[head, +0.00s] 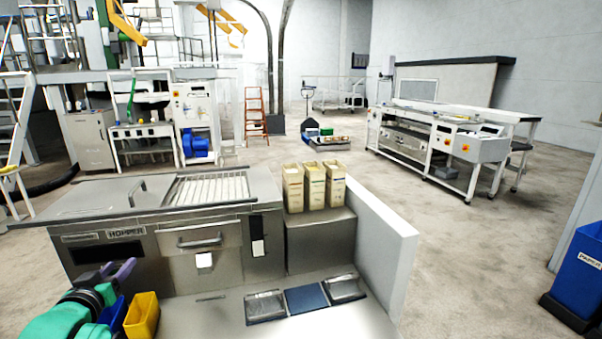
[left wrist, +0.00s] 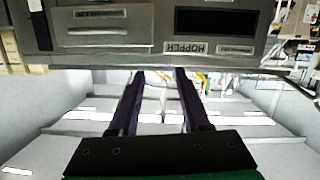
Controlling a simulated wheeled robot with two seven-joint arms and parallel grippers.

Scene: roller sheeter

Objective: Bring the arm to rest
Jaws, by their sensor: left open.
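My left gripper (head: 120,268) is at the lower left of the head view, in front of the hopper machine (head: 150,262). It is open, with two dark purple fingers apart. In the left wrist view the same gripper (left wrist: 160,78) shows nothing between its fingers. The hopper machine's front (left wrist: 130,45) appears upside down beyond the fingertips. My green and black left arm (head: 60,318) comes in from the lower left corner. My right gripper is in neither view.
A yellow bin (head: 142,316) and a blue bin (head: 112,313) stand close beside my left arm. Three beige cartons (head: 313,187) stand at the machine's right end. Several flat trays (head: 306,298) lie on the steel counter (head: 225,318). A white side panel (head: 380,255) bounds the right side.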

